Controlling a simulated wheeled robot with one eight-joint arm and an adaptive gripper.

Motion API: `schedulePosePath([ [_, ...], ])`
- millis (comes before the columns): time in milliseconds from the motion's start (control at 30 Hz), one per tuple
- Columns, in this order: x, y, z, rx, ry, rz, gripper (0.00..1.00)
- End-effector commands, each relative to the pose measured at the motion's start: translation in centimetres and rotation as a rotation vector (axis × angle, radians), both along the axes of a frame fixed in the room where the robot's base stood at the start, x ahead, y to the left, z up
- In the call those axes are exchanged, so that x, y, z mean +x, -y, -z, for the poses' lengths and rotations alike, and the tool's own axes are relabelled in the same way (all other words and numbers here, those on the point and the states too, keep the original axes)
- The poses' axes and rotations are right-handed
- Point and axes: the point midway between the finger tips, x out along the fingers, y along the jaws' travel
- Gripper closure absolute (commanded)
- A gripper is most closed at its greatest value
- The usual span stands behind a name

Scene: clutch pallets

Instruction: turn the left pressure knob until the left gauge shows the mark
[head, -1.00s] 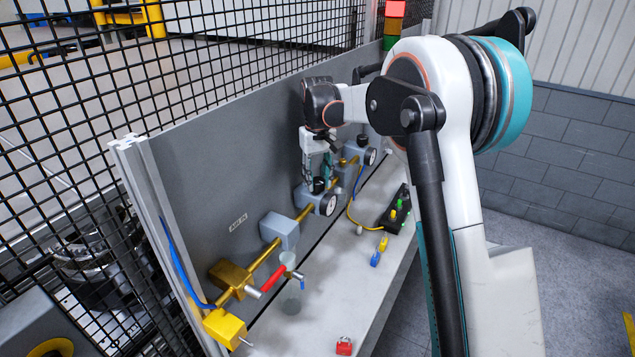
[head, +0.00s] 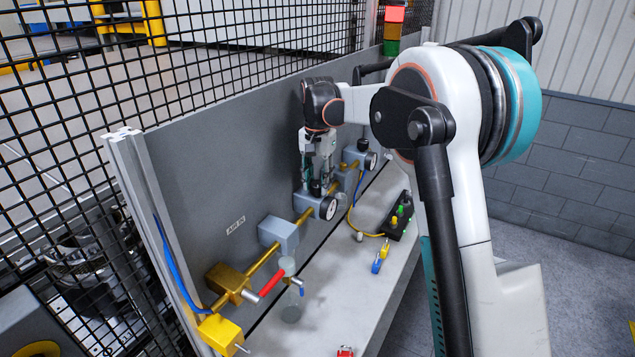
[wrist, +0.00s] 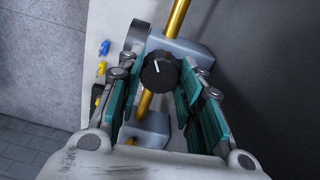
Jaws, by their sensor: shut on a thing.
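The left pressure knob (head: 315,187) is a black round cap on the left grey regulator block, on the gold pipe. In the wrist view the knob (wrist: 158,74) shows a white pointer line on its top. My gripper (head: 316,180) points down from above, with its teal-padded fingers shut on the knob's sides; in the wrist view my gripper (wrist: 161,80) straddles it. The left gauge (head: 327,208) has a white dial facing the bench front. Its needle and mark are too small to read. In the wrist view the gauge's face is hidden.
The right gauge (head: 370,161) and right knob (head: 362,144) sit farther along the pipe. A red-handled valve (head: 273,281) is nearer. A black button box (head: 398,215) and small padlocks (head: 378,262) lie on the bench (head: 345,295). A grey panel (head: 215,175) rises behind.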

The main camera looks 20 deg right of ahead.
Motion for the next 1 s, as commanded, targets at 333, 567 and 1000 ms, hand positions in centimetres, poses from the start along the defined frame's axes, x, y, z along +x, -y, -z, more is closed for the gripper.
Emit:
schedulePosePath([
  [333, 0.06, -0.01, -0.07, -0.001, 0.002, 0.062, 0.9],
  [567, 0.07, -0.01, -0.08, -0.001, 0.002, 0.063, 0.9],
  [1000, 0.03, 0.0, -0.04, 0.0, 0.001, 0.062, 0.45],
])
